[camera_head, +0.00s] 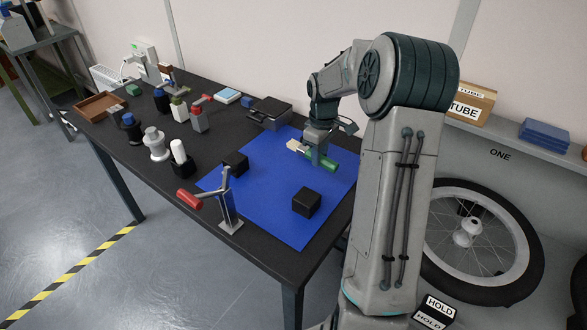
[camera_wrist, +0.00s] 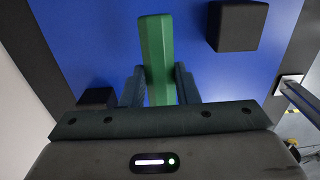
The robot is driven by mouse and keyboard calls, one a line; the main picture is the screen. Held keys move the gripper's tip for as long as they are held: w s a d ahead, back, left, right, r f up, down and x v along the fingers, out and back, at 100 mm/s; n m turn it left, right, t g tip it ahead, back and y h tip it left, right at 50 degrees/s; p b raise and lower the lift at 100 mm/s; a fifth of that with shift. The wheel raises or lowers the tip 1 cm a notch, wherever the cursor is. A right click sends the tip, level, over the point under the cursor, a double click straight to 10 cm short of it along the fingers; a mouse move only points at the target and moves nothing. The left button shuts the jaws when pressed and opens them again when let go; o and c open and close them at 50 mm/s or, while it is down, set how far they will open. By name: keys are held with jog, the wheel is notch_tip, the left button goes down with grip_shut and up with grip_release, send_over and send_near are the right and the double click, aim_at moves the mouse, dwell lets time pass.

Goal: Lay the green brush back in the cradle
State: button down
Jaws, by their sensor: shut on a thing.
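The green brush (camera_head: 331,166) has a green handle and a pale head at its left end. My gripper (camera_head: 318,158) is shut on it, over the right part of the blue mat (camera_head: 265,195). In the wrist view the green handle (camera_wrist: 156,45) runs between the two fingers of my gripper (camera_wrist: 159,88). Two black blocks, one at the left (camera_head: 236,163) and one at the front (camera_head: 307,202), sit apart on the mat. I cannot tell whether these blocks are the cradle. The gap under the brush is hard to judge.
A metal stand with a red handle (camera_head: 189,199) rises at the mat's front left. Several bottles and tools crowd the table's left half. The mat between the blocks is clear.

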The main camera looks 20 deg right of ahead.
send_over(296, 177)
notch_tip(296, 177, down, 4)
jog(key=shift+w+f+p, duration=0.1)
jog(key=shift+f+p, duration=0.05)
jog(key=shift+p, duration=0.2)
jog(key=shift+f+p, duration=0.35)
jog(key=shift+f, duration=1.45)
jog(key=c, duration=1.1)
grip_release()
jog(key=shift+f, duration=0.25)
